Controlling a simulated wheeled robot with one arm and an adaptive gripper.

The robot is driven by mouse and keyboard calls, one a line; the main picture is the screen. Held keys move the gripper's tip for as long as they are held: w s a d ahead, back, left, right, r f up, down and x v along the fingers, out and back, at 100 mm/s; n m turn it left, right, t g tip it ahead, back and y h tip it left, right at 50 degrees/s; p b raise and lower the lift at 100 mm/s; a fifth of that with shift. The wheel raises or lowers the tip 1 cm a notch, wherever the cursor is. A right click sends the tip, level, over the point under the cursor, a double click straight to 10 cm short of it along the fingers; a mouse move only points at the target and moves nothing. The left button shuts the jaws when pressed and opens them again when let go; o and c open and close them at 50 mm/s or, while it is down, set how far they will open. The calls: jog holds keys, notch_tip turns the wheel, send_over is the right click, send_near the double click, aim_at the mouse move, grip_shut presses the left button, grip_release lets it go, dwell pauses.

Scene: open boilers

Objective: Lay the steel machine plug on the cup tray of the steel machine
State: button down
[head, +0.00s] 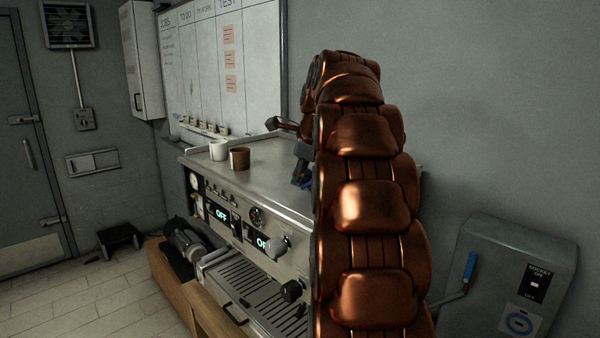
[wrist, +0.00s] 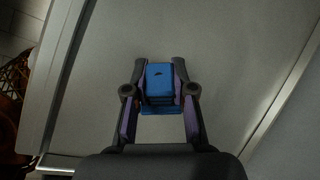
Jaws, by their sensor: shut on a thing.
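The blue plug (wrist: 160,88) is between the fingers of my gripper (wrist: 160,66) in the wrist view, with a purple pad against each side. My gripper is shut on it. Below it is a flat grey metal surface, the cup tray (wrist: 222,50) on top of the steel machine. In the head view, the steel machine (head: 223,207) has its tray (head: 272,172) facing up. A bit of blue from the plug (head: 299,179) shows at the tray's right part, left of my arm. My arm hides most of the gripper there. I cannot tell whether the plug touches the tray.
A white cup (head: 218,150) and a brown cup (head: 239,158) stand at the tray's far left. The tray between them and my gripper is clear. A grey socket box (head: 512,270) with a blue-handled lever (head: 470,266) is on the wall at right. A whiteboard (head: 225,65) hangs behind.

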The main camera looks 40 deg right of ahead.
jog(key=c, duration=0.9)
grip_release()
jog(key=v, duration=1.1)
jog(key=shift+r, duration=0.35)
jog(key=shift+s+a, duration=0.15)
jog(key=shift+s, duration=0.05)
